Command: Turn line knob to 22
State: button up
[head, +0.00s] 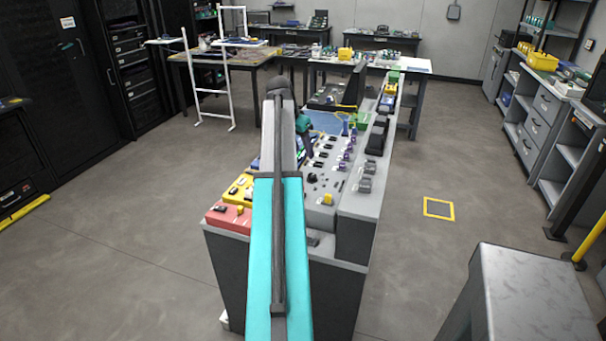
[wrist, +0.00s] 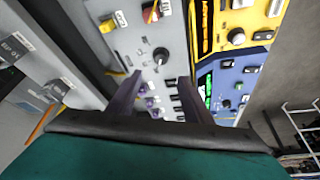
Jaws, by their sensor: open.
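In the wrist view a round black knob (wrist: 160,55) with a light pointer mark sits on the pale grey panel, just beyond my fingertips. My gripper (wrist: 160,78) is open, its two dark fingers apart with nothing between them. The knob appears beyond the gap, apart from both fingers. A black knob (head: 312,178) also shows on the console in the head view. My arm hides part of the console there, and my fingers are hard to make out. No label reading "line" is legible, nor any scale number, so I cannot tell which knob is the line knob.
A yellow panel with a pale knob (wrist: 237,37) and a blue panel with a dark knob (wrist: 227,103) lie to the right. Yellow-capped controls (wrist: 120,18) and several purple-based switches are close by. A raised grey ledge (head: 358,205) runs along the console's right side.

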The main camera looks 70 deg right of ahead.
dwell(0.4)
jog(key=p, duration=0.3)
send_near(312, 175)
jog(key=shift+x, duration=4)
jog(key=c, duration=0.8)
jog(key=shift+w+d, duration=0.1)
jog(key=shift+d, duration=0.3)
jog(key=shift+c, duration=1.3)
jog(key=shift+a+r, duration=0.1)
jog(key=shift+a, duration=0.25)
